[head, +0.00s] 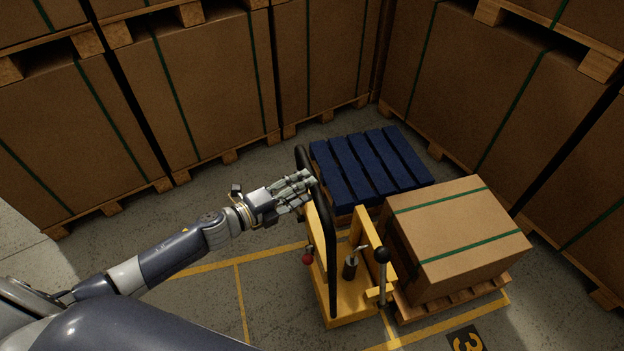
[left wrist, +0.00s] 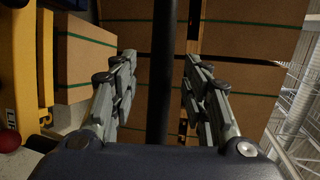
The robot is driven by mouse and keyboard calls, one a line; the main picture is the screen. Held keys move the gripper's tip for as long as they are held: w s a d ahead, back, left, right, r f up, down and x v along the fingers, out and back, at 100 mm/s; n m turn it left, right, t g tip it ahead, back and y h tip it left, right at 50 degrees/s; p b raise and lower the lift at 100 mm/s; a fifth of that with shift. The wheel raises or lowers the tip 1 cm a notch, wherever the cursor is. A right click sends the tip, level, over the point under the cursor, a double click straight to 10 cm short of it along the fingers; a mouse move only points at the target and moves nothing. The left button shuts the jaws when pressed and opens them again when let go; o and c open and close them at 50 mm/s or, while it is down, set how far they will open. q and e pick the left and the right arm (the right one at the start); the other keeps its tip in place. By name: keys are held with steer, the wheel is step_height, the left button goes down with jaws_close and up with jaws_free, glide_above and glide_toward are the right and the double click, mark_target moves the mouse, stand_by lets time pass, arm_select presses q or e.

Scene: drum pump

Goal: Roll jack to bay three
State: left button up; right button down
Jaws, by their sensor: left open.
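The yellow jack (head: 350,308) stands on the floor at centre right of the head view, with a tall black handle (head: 332,255). A strapped carton (head: 455,230) on a wooden pallet (head: 455,297) is at the jack's right side; the forks are hidden. A yellow number 3 (head: 466,342) is painted on a dark floor patch at the bottom edge. My left gripper (head: 308,184) is open at the upper part of the handle. In the left wrist view the black bar (left wrist: 160,90) runs upright between the spread fingers (left wrist: 160,62); contact cannot be told. My right gripper is out of view.
A blue slatted pallet (head: 368,168) lies behind the jack. Stacked cartons on pallets (head: 195,85) line the back and left, and more (head: 480,90) stand at right. Yellow floor lines (head: 240,300) mark the bays. Clear floor lies left of the jack.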

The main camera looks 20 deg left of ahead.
arm_select(q)
steer(key=shift+x, duration=1.9)
jaws_close()
